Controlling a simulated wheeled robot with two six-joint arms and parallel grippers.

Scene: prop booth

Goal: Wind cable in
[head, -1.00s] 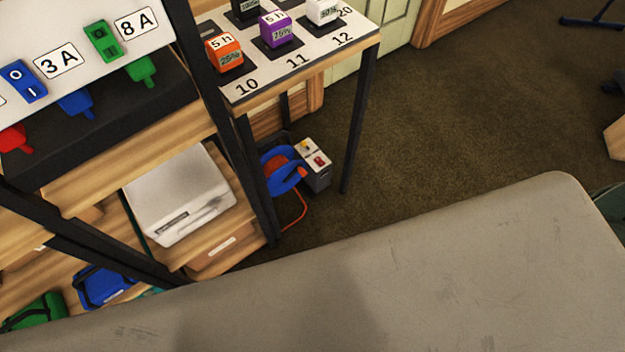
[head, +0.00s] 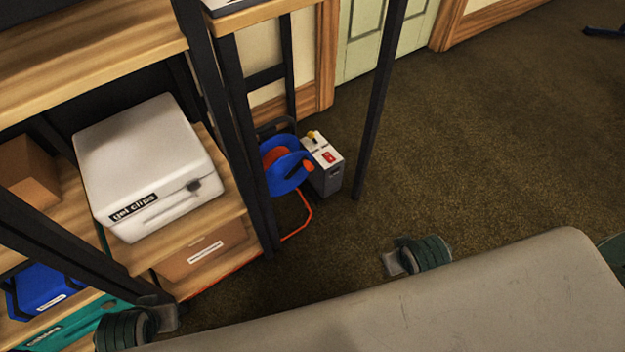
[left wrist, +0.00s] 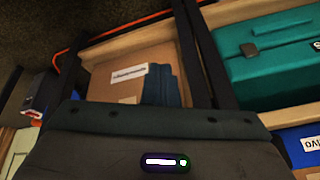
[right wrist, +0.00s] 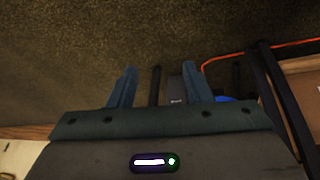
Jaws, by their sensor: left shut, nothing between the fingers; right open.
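A blue cable reel (head: 287,178) with orange cable wound on its drum stands on the floor behind a black rack post. Loose orange cable (head: 306,228) runs from it over the floor and along the foot of the shelving. The cable also shows in the left wrist view (left wrist: 98,34) and the right wrist view (right wrist: 228,57). My left gripper (left wrist: 164,82) is shut and empty, in front of a cardboard box. My right gripper (right wrist: 161,84) is open and empty, pointing toward the floor, with a bit of blue reel beyond its fingers.
A grey box (head: 325,180) with a red switch and yellow knob stands right of the reel. Black rack posts (head: 378,105) flank them. Shelves at left hold a white case (head: 150,165), a cardboard box (head: 203,250) and teal and blue cases. Carpet at right is open.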

